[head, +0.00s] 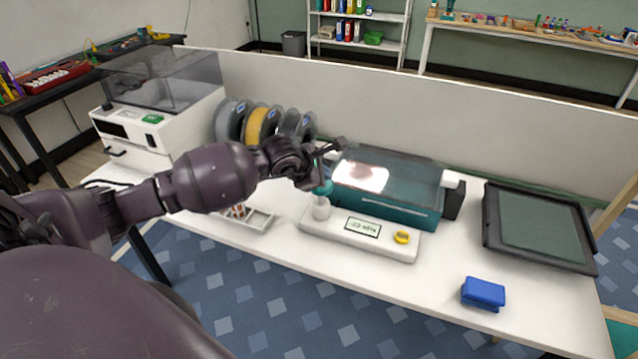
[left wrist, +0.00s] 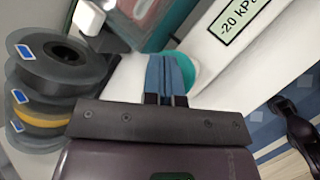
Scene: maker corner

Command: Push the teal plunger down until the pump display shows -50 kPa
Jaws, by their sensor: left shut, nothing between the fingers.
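The white pump (head: 325,237) lies on the table in front of a teal machine. Its display (head: 362,228) is too small to read in the head view, but the display in the left wrist view (left wrist: 238,20) reads -20 kPa. The teal plunger (head: 324,188) stands at the pump's left end above a white cylinder. My left gripper (head: 317,184) is shut and empty, with its fingers at the plunger's top. In the left wrist view the fingers (left wrist: 170,75) overlap the round teal plunger (left wrist: 200,68) and hide part of it. I cannot tell whether they touch.
The teal machine (head: 390,210) stands just behind the pump. A yellow knob (head: 402,237) sits on the pump's right end. Filament spools (head: 262,125) stand at the back left, a small tray (head: 258,220) left of the pump. A blue block (head: 483,293) and dark framed panel (head: 540,228) lie to the right.

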